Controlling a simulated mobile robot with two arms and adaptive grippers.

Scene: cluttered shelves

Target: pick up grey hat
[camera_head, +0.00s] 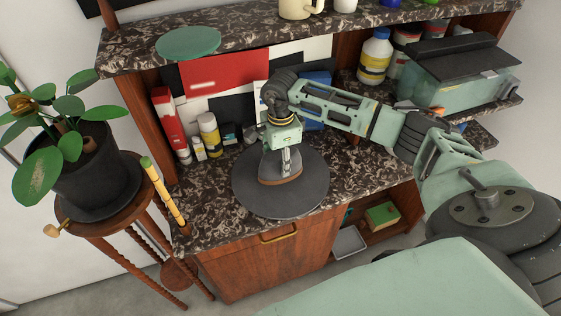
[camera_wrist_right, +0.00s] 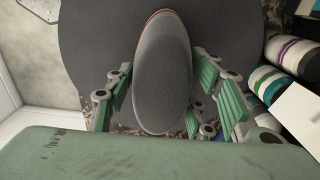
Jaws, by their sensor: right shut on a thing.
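The grey hat (camera_head: 301,195) lies brim down on the dark marbled counter, near its front edge. It has a wide round dark brim, a raised grey crown and a brown band. My right gripper (camera_head: 287,160) reaches down from above and is shut on the crown. In the right wrist view the crown (camera_wrist_right: 163,75) is between the green-padded fingers (camera_wrist_right: 165,95), with the brim (camera_wrist_right: 90,45) spread out behind it. The brim appears to rest on the counter. The gripper hides part of the crown in the head view. My left gripper is not in view.
Bottles (camera_head: 210,135) and a red box (camera_head: 168,120) stand left behind the hat. An upper shelf (camera_head: 245,37) overhangs the counter. A potted plant (camera_head: 85,165) on a wooden stand is at left. A greenish bin (camera_head: 450,90) is at right. Some counter (camera_head: 205,195) left of the hat is clear.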

